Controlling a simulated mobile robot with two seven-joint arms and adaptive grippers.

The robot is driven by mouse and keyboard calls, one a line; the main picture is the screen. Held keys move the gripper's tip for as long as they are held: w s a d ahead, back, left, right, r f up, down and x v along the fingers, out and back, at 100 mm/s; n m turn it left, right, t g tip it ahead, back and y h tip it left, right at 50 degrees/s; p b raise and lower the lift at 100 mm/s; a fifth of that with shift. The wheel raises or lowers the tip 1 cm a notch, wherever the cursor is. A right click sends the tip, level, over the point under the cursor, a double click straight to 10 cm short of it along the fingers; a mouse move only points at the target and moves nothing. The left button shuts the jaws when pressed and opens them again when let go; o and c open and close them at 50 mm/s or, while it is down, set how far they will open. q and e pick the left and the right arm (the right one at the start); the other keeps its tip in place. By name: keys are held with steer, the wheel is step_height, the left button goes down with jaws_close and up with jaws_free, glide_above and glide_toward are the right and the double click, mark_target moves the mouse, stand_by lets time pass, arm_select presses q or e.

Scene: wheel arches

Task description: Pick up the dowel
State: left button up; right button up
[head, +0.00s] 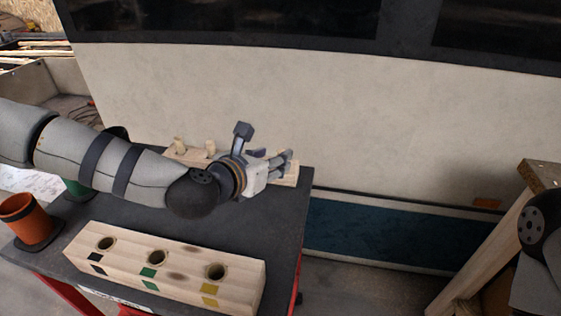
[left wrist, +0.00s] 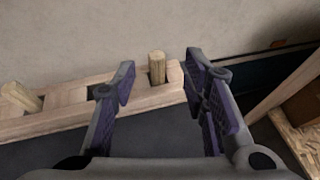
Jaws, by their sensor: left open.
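A pale wooden dowel (left wrist: 157,66) stands in a wooden rack (left wrist: 70,107) in the left wrist view. It shows between the two fingers of my left gripper (left wrist: 161,80), which is open, with a gap on both sides. A second dowel (left wrist: 21,97) leans in the rack farther left. In the head view, my left gripper (head: 281,162) is at the rack's right end (head: 292,177), and two dowels, one here (head: 180,145) and one here (head: 210,148), show behind my arm. The dowel between the fingers is hidden there. My right gripper is out of view.
A wooden block (head: 184,277) with three empty holes and black, green and yellow marks lies at the table's front. An orange cup (head: 27,220) stands at the left, a partly hidden green one (head: 78,188) behind it. A pale wall panel rises behind the dark table (head: 275,215).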

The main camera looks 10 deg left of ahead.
mark_target(281, 151)
arm_select(q)
steer(key=x, duration=0.6)
steer(key=shift+a+f, duration=0.15)
steer(key=c, duration=0.9)
